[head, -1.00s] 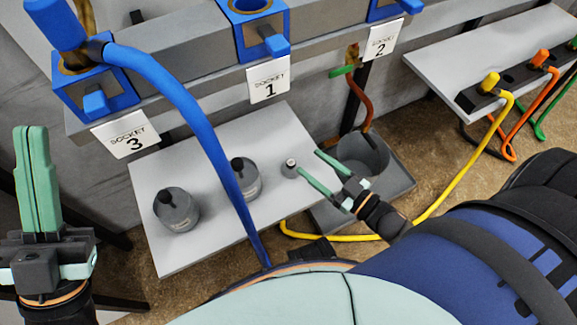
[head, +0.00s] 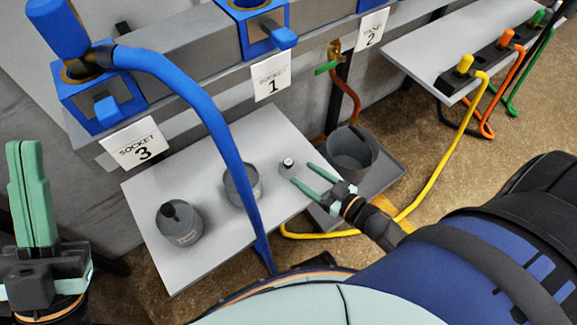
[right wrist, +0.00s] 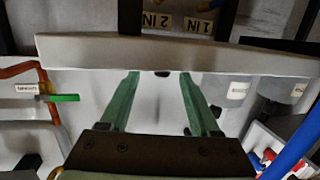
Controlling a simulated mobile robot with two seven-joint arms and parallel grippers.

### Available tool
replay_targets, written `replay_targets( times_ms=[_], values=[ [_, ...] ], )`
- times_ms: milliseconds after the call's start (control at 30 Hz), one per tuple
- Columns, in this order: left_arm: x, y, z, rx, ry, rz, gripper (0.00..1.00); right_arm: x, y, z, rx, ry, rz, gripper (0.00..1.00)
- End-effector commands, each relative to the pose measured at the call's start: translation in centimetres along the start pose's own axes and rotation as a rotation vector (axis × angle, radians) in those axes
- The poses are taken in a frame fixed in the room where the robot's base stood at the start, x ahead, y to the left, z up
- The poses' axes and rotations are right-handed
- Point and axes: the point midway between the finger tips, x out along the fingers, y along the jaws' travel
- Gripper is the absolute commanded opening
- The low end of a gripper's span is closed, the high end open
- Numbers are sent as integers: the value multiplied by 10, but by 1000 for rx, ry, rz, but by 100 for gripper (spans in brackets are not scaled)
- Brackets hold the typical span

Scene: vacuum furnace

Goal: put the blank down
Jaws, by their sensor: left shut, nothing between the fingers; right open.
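A small grey piece with a pale round top, which looks like the blank (head: 288,165), stands on the pale grey shelf (head: 160,262). My right gripper (head: 302,175) is open, its two green fingers just to the lower right of the piece and apart from it. In the right wrist view the fingers (right wrist: 160,78) stand wide apart with nothing held between them. A small dark shape shows between their tips there, too unclear to name. My left gripper (head: 25,145) is at the far left, shut and empty, fingers pointing up.
Two grey canisters, one at left (head: 180,223) and one partly behind the blue hose (head: 237,185), stand on the shelf. The thick blue hose (head: 215,125) arches over it. A grey bucket (head: 352,150) stands right of the shelf. Blue sockets (head: 100,95) line the bench above.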

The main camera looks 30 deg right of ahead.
Motion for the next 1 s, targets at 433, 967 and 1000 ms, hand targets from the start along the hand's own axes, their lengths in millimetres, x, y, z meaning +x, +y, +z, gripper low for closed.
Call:
replay_targets(
  times_ms=[433,967,1000],
  values=[
    [-14,9,15,-28,-7,8,0,52,-4,-1,-2,3,-1,63],
    [-15,11,16,-35,-7,18,0,65,-4,-3,0,-2,-1,47],
    [-15,11,16,-35,-7,18,0,65,-4,-3,0,-2,-1,43]
  ],
)
